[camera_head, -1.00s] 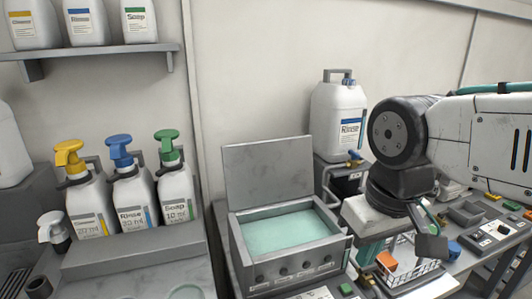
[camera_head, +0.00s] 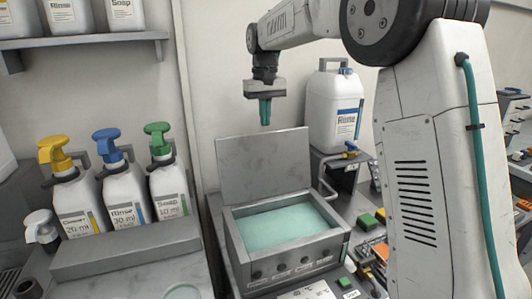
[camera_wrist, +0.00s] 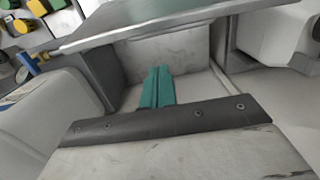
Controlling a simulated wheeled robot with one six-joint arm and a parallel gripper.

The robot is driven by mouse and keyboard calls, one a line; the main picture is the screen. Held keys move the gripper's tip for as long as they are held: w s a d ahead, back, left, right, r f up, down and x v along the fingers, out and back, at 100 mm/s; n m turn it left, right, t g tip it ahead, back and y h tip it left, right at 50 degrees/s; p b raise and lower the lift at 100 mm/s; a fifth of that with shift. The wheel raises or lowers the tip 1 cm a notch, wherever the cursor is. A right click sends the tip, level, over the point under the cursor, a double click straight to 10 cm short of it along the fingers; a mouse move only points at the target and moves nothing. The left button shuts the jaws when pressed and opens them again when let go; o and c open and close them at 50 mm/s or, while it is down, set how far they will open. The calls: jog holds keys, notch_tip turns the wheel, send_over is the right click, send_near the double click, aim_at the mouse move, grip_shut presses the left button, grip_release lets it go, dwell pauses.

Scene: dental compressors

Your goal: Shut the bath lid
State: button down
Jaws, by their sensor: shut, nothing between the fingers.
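The bath (camera_head: 236,246) is a grey metal box with teal liquid (camera_head: 285,221) in it. Its flat grey lid (camera_head: 264,168) stands open, upright at the back edge. My gripper (camera_head: 265,122) has teal fingers, points down and is shut and empty. In the head view it shows just above the lid's top edge, seemingly behind it. In the wrist view the teal fingers (camera_wrist: 157,86) are together, with the lid (camera_wrist: 170,27) crossing the top of the picture. I cannot tell whether they touch it.
A white Rinse canister (camera_head: 333,108) stands right of the lid. Pump bottles (camera_head: 124,190) stand on a ledge at left, below a shelf (camera_head: 90,46) of more bottles. Green and orange items (camera_head: 368,222) lie right of the bath.

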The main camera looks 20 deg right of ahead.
aim_at(266, 152)
notch_tip(266, 152, down, 13)
jog(key=w, duration=0.3)
jog(key=shift+g, duration=0.4)
jog(key=s, duration=0.1)
jog(key=s+r, duration=0.2)
jog(key=shift+s, duration=0.4)
